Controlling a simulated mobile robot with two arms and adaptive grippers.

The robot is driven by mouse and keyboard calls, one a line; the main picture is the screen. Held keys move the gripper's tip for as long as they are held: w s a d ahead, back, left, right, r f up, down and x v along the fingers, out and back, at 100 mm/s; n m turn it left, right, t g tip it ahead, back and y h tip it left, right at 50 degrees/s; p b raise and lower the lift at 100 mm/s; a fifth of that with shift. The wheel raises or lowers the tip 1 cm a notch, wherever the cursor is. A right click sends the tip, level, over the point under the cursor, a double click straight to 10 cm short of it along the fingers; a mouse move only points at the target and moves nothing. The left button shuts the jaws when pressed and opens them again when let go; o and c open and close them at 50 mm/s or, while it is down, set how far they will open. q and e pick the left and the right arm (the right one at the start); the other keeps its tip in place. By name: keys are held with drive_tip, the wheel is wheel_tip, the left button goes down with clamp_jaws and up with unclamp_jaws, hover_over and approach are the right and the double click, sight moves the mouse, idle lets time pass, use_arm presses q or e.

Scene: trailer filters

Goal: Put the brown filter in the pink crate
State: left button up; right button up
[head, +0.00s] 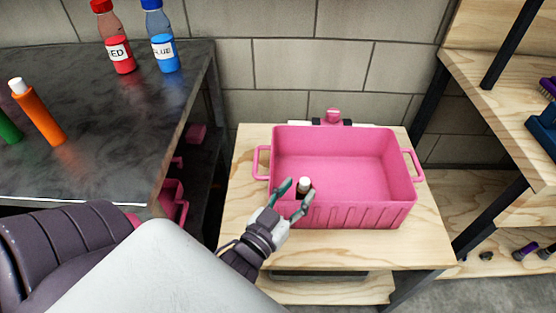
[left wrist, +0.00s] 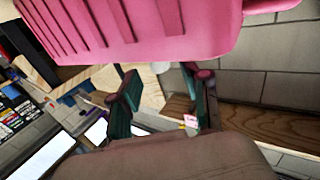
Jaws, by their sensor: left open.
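The pink crate (head: 345,158) stands on a light wooden table, and its front wall fills the top of the left wrist view (left wrist: 140,28). The brown filter (head: 304,190), dark with a pale cap, shows just inside the crate's front wall, towards the left. Its lower part is hidden by the wall and a finger. My left gripper (head: 296,190) is open, with its green fingertips at the crate's front rim on either side of the filter in the picture. Its fingers also show spread in the left wrist view (left wrist: 166,86). Whether they touch the filter is unclear. My right gripper is out of view.
A dark bench (head: 100,115) on the left holds a red bottle (head: 120,52), a blue bottle (head: 162,50), an orange bottle (head: 40,112) and a green one. A pink object (head: 333,115) sits behind the crate. Wooden shelves (head: 500,90) stand on the right. Most of the crate floor is bare.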

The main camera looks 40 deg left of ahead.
use_arm(q)
drive_tip(key=s, duration=0.8)
drive_tip(key=shift+s+d, duration=0.1)
drive_tip(key=shift+s, duration=0.05)
